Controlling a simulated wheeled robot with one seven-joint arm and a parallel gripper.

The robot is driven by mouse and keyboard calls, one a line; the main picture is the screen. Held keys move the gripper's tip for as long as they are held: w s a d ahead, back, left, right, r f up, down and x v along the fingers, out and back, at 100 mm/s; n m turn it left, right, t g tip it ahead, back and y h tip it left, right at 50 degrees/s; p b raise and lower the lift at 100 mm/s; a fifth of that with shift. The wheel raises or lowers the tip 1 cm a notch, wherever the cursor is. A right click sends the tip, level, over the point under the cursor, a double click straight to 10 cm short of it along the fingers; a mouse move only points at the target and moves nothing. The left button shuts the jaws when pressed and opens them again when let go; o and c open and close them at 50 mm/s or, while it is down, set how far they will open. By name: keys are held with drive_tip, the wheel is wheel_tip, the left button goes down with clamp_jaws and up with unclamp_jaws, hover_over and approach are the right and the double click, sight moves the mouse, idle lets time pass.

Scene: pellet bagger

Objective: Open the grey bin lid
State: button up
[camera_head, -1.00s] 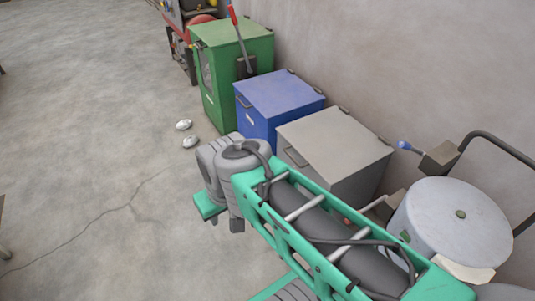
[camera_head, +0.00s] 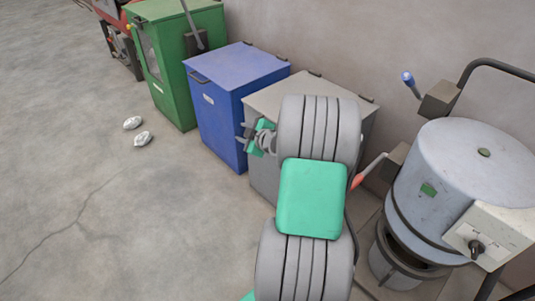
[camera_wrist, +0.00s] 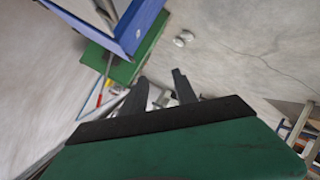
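The grey bin (camera_head: 262,168) stands against the wall, right of the blue bin. Its lid (camera_head: 268,97) is down, and my arm covers much of the lid and front. The handle on its front is hidden behind my arm and gripper. My gripper (camera_head: 241,136) is at the front left edge of the grey bin, just below lid height, with its fingers toward the left. In the wrist view my gripper (camera_wrist: 160,84) has its two dark fingers apart with nothing held between them. I cannot tell whether it touches the bin.
The blue bin (camera_head: 225,125) is close on the left, with the green bin (camera_head: 180,85) beyond it. A grey drum machine (camera_head: 465,185) with levers stands at the right. Two small whitish lumps (camera_head: 138,131) lie on the floor. The floor at left is clear.

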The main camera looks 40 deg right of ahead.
drive_tip(key=s+d+f+t+h+b, duration=0.1)
drive_tip(key=s+d+f+h, duration=0.15)
drive_tip(key=d, duration=0.35)
drive_tip(key=s+d+f+t+h+b, duration=0.1)
drive_tip(key=d+f, duration=0.3)
drive_tip(key=d, duration=0.1)
drive_tip(key=b+x, duration=0.1)
drive_tip(key=x, duration=0.5)
drive_tip(key=shift+w+d+r, duration=0.1)
drive_tip(key=shift+w+r, duration=0.05)
drive_tip(key=shift+w, duration=0.1)
drive_tip(key=shift+w+d, duration=0.1)
drive_tip(key=shift+w, duration=0.35)
clamp_jaws()
